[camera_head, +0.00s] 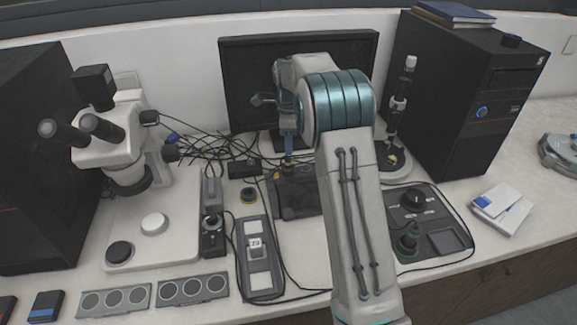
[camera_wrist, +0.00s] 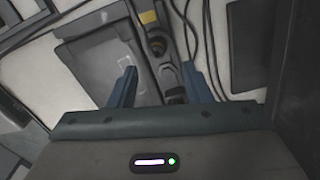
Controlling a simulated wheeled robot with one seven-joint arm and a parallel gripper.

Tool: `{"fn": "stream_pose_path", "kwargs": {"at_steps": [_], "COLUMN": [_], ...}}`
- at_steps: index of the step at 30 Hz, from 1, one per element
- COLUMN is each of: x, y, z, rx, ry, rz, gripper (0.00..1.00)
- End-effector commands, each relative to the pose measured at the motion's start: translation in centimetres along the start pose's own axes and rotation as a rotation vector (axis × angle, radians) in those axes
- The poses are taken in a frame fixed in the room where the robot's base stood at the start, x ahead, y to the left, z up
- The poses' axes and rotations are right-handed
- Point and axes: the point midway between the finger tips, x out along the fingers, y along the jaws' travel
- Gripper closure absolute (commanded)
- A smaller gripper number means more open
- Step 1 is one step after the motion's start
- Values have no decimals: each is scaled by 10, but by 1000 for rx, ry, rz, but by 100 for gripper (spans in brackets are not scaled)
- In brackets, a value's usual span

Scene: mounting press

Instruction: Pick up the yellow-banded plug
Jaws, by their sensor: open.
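My gripper (camera_head: 288,148) hangs fingers-down over the dark press base (camera_head: 297,208) in front of the monitor. In the wrist view its two blue-grey fingers (camera_wrist: 159,86) stand apart, with nothing visibly clasped. A small yellow mark (camera_head: 287,161) shows just below the fingers in the head view; it looks like the band of the plug, whose body I cannot make out clearly. In the wrist view a yellow patch (camera_wrist: 148,17) lies beyond the fingertips. I cannot tell which one is the plug.
A microscope (camera_head: 125,150) stands at left, a grey long tray (camera_head: 259,258) in front, and a black control box (camera_head: 425,222) at right.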

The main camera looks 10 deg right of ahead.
Motion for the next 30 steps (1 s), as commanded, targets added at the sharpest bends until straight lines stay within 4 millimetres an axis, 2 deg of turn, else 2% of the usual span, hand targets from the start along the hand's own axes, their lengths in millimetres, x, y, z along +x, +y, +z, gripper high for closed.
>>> {"fn": "stream_pose_path", "kwargs": {"at_steps": [7, 15, 24, 25, 29, 30], "x": [18, 56, 63, 63, 63, 63], "y": [1, 5, 4, 4, 4, 4], "z": [0, 2, 2, 2, 2, 2], "rx": [1, 1, 1, 1, 1, 1], "ry": [0, 0, -1, -1, -1, -1], "rz": [1, 2, -2, -2, -2, -2], "gripper": [55, 55, 55, 58, 94, 98]}}
